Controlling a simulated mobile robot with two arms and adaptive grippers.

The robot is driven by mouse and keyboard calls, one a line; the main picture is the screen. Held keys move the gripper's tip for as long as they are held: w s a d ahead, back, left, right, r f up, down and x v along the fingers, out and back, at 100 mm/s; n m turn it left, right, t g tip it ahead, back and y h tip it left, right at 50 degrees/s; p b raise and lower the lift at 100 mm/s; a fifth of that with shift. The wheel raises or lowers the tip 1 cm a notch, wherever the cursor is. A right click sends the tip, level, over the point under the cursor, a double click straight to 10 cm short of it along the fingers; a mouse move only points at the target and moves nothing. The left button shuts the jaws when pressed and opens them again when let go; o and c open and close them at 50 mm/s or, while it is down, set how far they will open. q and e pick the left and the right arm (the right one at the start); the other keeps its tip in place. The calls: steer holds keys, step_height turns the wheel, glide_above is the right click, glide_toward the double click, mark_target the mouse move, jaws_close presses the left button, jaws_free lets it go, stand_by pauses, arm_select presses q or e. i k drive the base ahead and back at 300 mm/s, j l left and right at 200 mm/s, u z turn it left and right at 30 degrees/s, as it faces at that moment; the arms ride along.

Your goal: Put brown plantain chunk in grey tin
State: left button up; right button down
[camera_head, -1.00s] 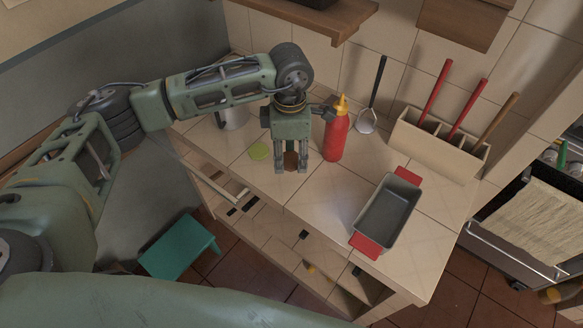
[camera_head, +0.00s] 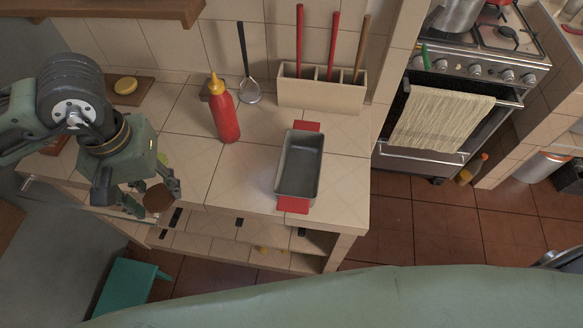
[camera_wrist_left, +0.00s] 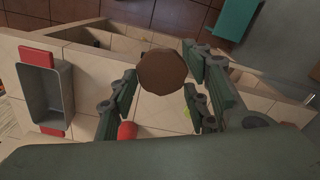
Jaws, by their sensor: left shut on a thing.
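The brown plantain chunk (camera_head: 157,198) is held by my left gripper (camera_head: 150,200), at the left of the head view near the counter's front edge. In the left wrist view the chunk (camera_wrist_left: 163,71) shows as a round brown end between the fingers. The grey tin (camera_head: 299,166) has red handles and sits empty on the counter, well to the right of the gripper. The tin (camera_wrist_left: 47,89) also shows at the left of the left wrist view. My right gripper is in neither view.
A red squeeze bottle (camera_head: 223,110) with a yellow cap stands between the gripper and the tin. A beige utensil holder (camera_head: 322,95) stands against the wall behind the tin, with a ladle (camera_head: 248,90) beside it. The counter around the tin is clear.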

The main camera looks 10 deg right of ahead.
mark_target(300, 174)
steer(key=j+z, duration=0.1)
steer(key=z, duration=1.3)
steer(key=k+l+z, duration=0.1)
steer(key=k+z, duration=0.2)
steer(key=k, duration=0.15)
